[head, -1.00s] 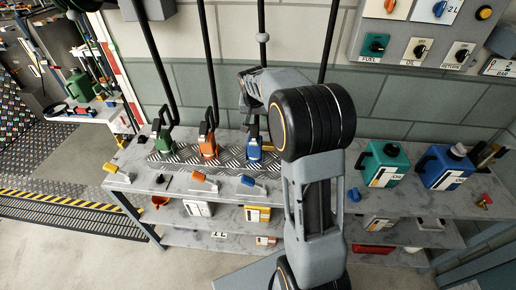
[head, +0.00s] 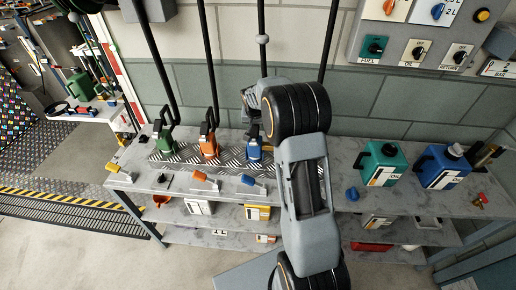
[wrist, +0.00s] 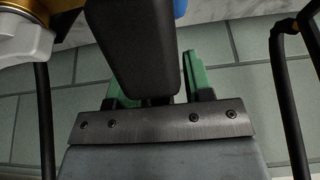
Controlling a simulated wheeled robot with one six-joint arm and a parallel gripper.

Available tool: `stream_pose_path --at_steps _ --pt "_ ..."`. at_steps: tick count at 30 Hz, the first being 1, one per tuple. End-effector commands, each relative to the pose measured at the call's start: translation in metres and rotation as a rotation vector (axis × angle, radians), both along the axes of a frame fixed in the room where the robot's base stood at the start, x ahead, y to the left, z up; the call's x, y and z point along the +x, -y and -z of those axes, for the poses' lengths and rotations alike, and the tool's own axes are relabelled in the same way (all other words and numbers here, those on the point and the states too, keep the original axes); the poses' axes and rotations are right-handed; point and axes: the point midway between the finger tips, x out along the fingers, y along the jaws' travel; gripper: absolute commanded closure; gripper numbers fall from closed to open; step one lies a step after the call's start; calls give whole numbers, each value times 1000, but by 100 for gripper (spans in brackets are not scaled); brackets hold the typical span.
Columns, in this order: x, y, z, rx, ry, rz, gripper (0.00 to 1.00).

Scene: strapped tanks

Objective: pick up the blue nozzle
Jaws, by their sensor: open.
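The blue nozzle (head: 254,151) stands at the right end of a row of three on the chequer plate, below a black hose, in the head view. My arm's end is just above and behind it, and its fingers cannot be made out there. In the wrist view my gripper (wrist: 153,85) shows its two green fingers apart. A dark block reaches down from the top edge between them in the picture; whether it is the nozzle's grip I cannot tell. A small blue patch shows at the top edge beside it.
An orange nozzle (head: 208,146) and a green nozzle (head: 163,145) stand to the left. A teal canister (head: 382,165) and a blue canister (head: 442,168) stand on the right of the bench. Black hoses hang close by. The tiled wall (head: 400,105) is behind.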

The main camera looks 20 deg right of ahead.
Motion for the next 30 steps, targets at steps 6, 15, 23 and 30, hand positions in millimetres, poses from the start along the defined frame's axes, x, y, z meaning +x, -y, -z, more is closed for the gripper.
stream_pose_path --at_steps 6,15,23,30 --pt "0 0 0 0 0 0 69" --pt "0 0 0 0 0 0 98" --pt "0 0 -1 0 0 0 100" --pt "0 0 -1 -1 0 0 100"
